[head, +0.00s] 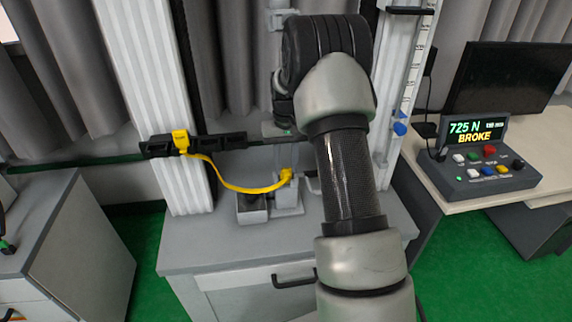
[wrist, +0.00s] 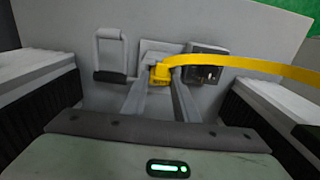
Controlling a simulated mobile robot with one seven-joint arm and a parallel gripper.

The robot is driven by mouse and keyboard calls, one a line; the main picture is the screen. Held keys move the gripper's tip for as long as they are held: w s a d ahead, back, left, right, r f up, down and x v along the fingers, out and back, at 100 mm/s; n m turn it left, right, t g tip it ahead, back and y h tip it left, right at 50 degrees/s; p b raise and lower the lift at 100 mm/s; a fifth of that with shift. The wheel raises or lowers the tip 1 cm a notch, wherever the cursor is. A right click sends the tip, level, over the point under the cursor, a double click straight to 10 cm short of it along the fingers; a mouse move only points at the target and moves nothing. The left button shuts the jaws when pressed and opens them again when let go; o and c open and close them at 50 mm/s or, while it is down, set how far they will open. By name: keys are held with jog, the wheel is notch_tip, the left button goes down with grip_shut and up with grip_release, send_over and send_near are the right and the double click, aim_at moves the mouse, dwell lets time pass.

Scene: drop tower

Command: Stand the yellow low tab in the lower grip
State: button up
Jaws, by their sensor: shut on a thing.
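The yellow low tab (head: 286,175) is the lower end of a yellow strap (head: 235,185), just above the grey lower grip (head: 288,197) on the cabinet top. In the wrist view the low tab (wrist: 160,74) sits between my fingertips. My gripper (wrist: 160,80) is shut on it, with the lower grip (wrist: 160,48) right beyond. I cannot tell whether the tab is inside the grip or just over it. The strap's other end is a yellow clip (head: 180,141) on a black bar.
A small dark open box (head: 252,208) stands left of the grip; a grey loop (wrist: 110,55) stands on its other side. White columns (head: 150,100) flank the space. A console (head: 478,160) at right reads "725 N" and "BROKE". The cabinet's front top (head: 225,255) is clear.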

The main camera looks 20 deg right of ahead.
aim_at(286, 169)
jog(key=o, duration=1)
jog(key=shift+f, duration=0.1)
notch_tip(286, 169, up, 8)
jog(key=shift+f+p, duration=0.1)
jog(key=shift+p, duration=0.6)
